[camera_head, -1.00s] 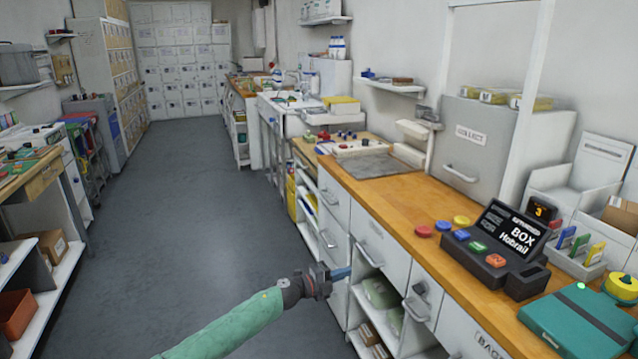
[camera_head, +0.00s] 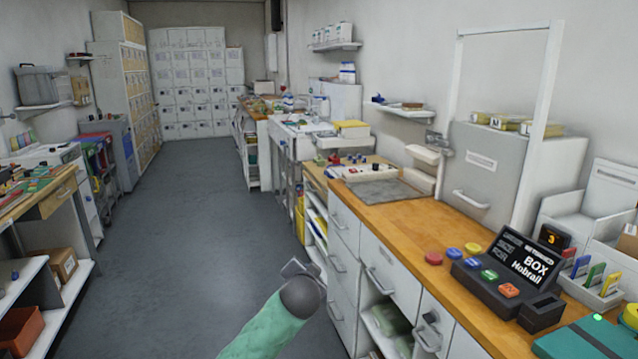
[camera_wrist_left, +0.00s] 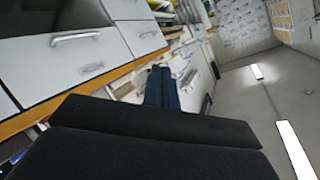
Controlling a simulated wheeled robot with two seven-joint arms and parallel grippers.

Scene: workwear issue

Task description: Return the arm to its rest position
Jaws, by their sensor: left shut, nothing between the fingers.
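My left arm comes in from the bottom of the head view, in a green sleeve with a dark rounded wrist. It is over the open floor, just left of the white drawer fronts in the picture. Its gripper (camera_head: 300,268) is mostly hidden behind the wrist there. In the left wrist view the two dark fingers of the left gripper (camera_wrist_left: 162,88) are together, with nothing held between them. My right gripper is in neither view.
A wooden-topped counter (camera_head: 400,220) with white drawers runs along the right. It carries a black box terminal (camera_head: 505,265), coloured buttons and a teal case (camera_head: 590,338). A workbench (camera_head: 55,185) stands left. The grey floor (camera_head: 190,240) between them is clear.

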